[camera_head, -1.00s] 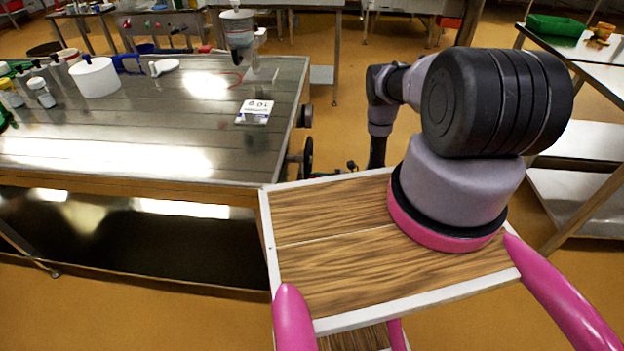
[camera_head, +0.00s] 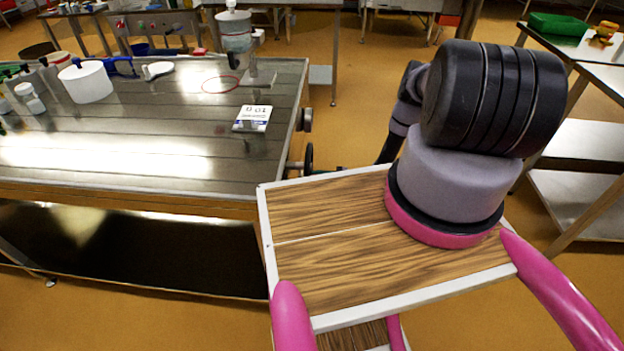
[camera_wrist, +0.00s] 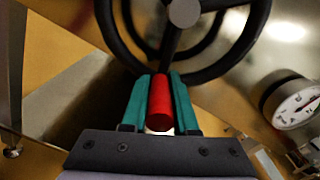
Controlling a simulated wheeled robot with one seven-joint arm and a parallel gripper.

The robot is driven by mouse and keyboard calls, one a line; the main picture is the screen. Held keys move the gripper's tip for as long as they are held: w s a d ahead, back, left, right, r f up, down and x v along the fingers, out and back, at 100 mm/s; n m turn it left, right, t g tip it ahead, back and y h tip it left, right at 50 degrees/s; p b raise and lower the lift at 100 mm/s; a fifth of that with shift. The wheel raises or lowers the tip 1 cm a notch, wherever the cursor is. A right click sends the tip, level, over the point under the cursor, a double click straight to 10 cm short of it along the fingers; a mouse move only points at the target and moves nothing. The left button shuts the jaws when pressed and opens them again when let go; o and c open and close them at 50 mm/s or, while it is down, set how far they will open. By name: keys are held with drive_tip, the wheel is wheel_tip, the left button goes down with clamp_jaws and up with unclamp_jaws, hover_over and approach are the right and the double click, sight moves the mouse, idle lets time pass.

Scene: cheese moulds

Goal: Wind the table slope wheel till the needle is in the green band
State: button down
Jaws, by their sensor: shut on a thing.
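The slope wheel (camera_wrist: 228,72) is black and spoked and fills the top of the wrist view. In the head view it shows edge-on (camera_head: 309,158) at the right side of the steel table (camera_head: 150,155). My gripper (camera_wrist: 160,100) has its teal fingers on either side of the wheel's red handle (camera_wrist: 160,104), at the lower rim, and is shut on it. A round white gauge (camera_wrist: 294,103) with dark marks is at the right of the wrist view, partly cut off. Its needle and green band are too small to make out. The head view does not clearly show my gripper.
A second steel table (camera_head: 590,70) with a green tray (camera_head: 556,24) stands at right. Floor shows between the tables.

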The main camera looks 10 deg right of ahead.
drive_tip(key=shift+w+d+r+n, duration=0.2)
drive_tip(key=shift+w+r+n, duration=0.3)
drive_tip(key=shift+n, duration=0.65)
drive_tip(key=shift+w+d+r+n, duration=0.3)
drive_tip(key=shift+w+n, duration=0.4)
drive_tip(key=shift+n, duration=0.4)
drive_tip(key=shift+w+d+r+n, duration=0.15)
drive_tip(key=shift+w+r+n, duration=0.4)
drive_tip(key=shift+n, duration=0.6)
drive_tip(key=shift+w, duration=0.1)
drive_tip(key=c, duration=0.7)
unclamp_jaws()
drive_tip(key=v, duration=1.1)
drive_tip(key=shift+a, duration=0.1)
